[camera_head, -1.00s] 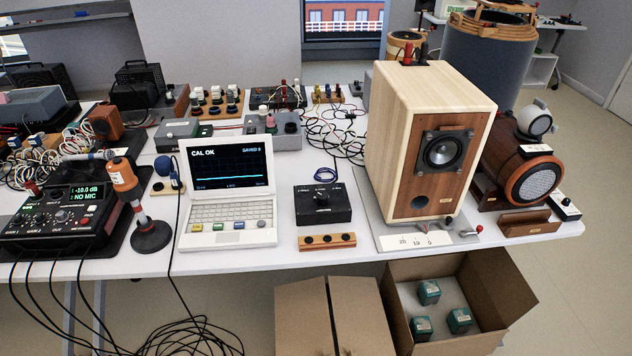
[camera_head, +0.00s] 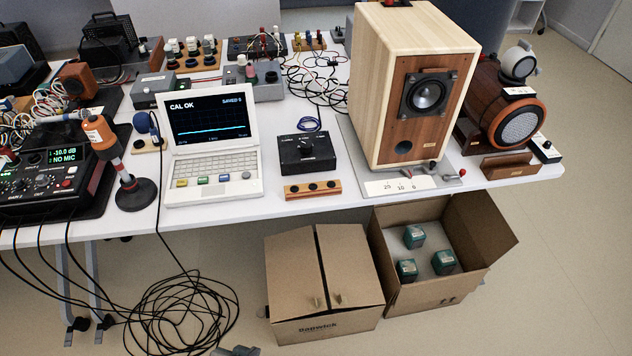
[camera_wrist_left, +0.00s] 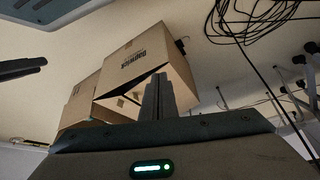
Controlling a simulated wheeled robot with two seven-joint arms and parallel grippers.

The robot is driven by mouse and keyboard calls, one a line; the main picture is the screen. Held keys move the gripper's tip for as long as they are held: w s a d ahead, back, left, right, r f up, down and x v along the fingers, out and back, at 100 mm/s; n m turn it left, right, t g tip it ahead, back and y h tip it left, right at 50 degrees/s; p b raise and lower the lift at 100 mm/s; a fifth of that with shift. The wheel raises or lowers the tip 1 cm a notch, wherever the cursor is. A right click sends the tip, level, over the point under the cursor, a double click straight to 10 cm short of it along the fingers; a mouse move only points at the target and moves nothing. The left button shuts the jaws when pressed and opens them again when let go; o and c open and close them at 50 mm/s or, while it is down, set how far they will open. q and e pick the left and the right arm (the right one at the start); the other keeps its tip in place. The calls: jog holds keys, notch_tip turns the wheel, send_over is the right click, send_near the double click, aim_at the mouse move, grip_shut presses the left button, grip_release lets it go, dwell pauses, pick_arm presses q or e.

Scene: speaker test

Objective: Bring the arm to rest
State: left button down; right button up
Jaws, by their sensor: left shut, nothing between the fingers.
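The tip of my left gripper (camera_head: 237,350) just shows at the bottom edge of the head view, low in front of the table, beside the coiled black cables. In the left wrist view its fingers (camera_wrist_left: 160,97) are together, with nothing between them. The closed cardboard box (camera_head: 322,275) stands on the floor to the right of the gripper in the head view. It also shows behind the fingers in the left wrist view (camera_wrist_left: 145,62). My right gripper does not show in the head view.
The white table (camera_head: 250,208) carries a laptop (camera_head: 212,150), a microphone on a stand (camera_head: 135,190), a mixer (camera_head: 45,185) and a wooden speaker (camera_head: 415,100). An open box (camera_head: 440,295) holds teal blocks. Black cables (camera_head: 185,310) lie on the floor.

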pick_arm(q)
jog(key=s+d+f+t, duration=0.1)
jog(key=f, duration=0.6)
jog(key=s+d+f+t+h, duration=0.1)
jog(key=s+f, duration=0.1)
jog(key=f, duration=0.6)
jog(key=shift+s+d, duration=0.25)
jog(key=shift+d, duration=0.1)
dwell(0.8)
